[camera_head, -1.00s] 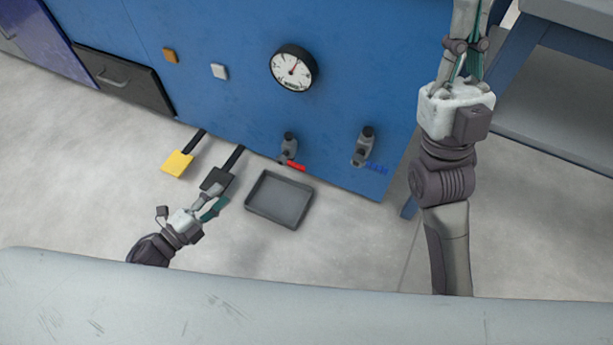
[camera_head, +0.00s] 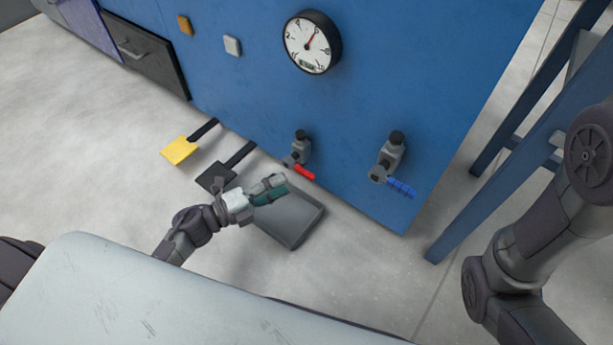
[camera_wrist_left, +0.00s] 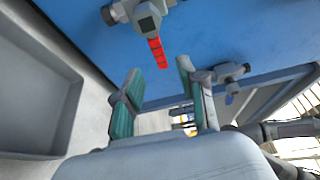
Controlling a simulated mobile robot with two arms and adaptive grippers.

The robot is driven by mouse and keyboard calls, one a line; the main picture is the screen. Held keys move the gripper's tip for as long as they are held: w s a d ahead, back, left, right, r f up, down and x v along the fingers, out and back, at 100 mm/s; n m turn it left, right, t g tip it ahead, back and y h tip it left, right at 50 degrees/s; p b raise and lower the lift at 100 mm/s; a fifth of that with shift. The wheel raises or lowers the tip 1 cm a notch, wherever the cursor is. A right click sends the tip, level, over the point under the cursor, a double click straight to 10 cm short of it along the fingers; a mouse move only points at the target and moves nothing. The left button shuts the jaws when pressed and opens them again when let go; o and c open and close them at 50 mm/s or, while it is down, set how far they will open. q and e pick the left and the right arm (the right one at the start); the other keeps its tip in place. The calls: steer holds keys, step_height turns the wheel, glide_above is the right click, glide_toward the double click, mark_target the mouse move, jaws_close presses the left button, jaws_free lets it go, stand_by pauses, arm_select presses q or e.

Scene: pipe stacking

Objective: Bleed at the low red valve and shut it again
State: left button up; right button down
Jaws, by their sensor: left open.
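The red valve (camera_head: 299,150) sits low on the blue panel, its red handle (camera_head: 304,173) pointing down and to the right. My left gripper (camera_head: 272,187) is above the grey tray, left of and a little below the red handle, apart from it. In the left wrist view the red handle (camera_wrist_left: 157,52) shows just beyond the open, empty fingers (camera_wrist_left: 158,100). A blue-handled valve (camera_head: 390,158) sits to the right on the panel. My right arm shows at the right edge of the head view, but its gripper is out of the picture.
A grey tray (camera_head: 290,222) lies on the floor below the red valve, also in the left wrist view (camera_wrist_left: 28,85). A yellow pedal (camera_head: 180,150) and a black pedal (camera_head: 213,177) stick out at left. A round gauge (camera_head: 312,42) is above. A blue frame (camera_head: 525,150) stands right.

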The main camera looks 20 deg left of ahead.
mark_target(303, 175)
arm_select(q)
steer(key=b+x, duration=0.2)
steer(key=x, duration=0.4)
steer(key=shift+w+d+f, duration=0.1)
steer(key=shift+w, duration=0.1)
steer(key=shift+w+d, duration=0.5)
steer(key=shift+c, duration=0.3)
jaws_close()
